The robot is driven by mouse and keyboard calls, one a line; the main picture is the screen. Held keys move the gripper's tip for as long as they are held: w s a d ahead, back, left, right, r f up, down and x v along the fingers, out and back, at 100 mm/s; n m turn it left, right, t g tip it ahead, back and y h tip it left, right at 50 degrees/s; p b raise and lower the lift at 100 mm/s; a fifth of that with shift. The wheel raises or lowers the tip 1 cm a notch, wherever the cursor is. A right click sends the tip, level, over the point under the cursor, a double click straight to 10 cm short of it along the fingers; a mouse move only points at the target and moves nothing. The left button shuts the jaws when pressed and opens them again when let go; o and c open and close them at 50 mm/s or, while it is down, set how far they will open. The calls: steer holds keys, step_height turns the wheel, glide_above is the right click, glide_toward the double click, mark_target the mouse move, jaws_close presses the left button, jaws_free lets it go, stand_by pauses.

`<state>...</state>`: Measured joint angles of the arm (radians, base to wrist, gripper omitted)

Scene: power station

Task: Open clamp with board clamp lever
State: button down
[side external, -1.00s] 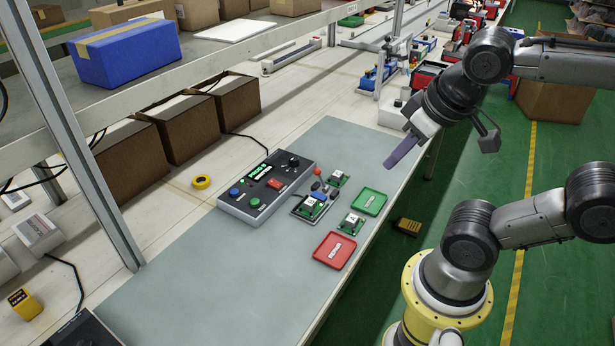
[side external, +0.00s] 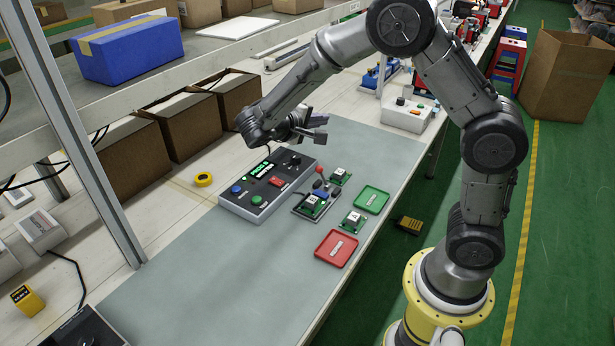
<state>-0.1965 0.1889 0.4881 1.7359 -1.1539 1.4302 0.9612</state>
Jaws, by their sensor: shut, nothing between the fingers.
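The board clamp (side external: 313,203) is a small dark fixture on the grey mat, with a green circuit board in it. Its lever ends in a red ball knob (side external: 319,170) that stands up at the fixture's back. The clamp's jaws are too small to make out. My gripper (side external: 306,128) is over the back of the mat, behind and above the red knob and apart from it. It is shut and holds nothing; its fingertips are hard to make out behind the wrist parts.
A control box (side external: 267,186) with buttons and a green display stands left of the clamp. Loose green boards (side external: 353,221), a green tray (side external: 372,199) and a red tray (side external: 336,248) lie to the right. The front left of the mat (side external: 210,275) is clear.

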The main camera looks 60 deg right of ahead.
steer(key=w+a+f+n+t+h, duration=0.1)
steer(key=w+a+f+n, duration=0.15)
steer(key=f, duration=0.35)
steer(key=w+a+f+n+t+h, duration=0.1)
steer(key=w+f+n+t+h, duration=0.15)
steer(key=f, duration=0.25)
steer(key=n, duration=0.3)
glide_toward(323, 177)
steer(key=shift+t+y, duration=0.25)
steer(key=w+a, duration=0.1)
steer(key=a+r, duration=0.1)
steer(key=w+a, duration=0.1)
steer(key=shift+w+a+r, duration=0.1)
steer(key=shift+w+r, duration=0.25)
steer(key=shift+a, duration=0.1)
steer(key=x, duration=1)
steer(key=shift+f, duration=0.1)
steer(key=shift+s+m, duration=0.1)
steer(key=shift+m, duration=0.3)
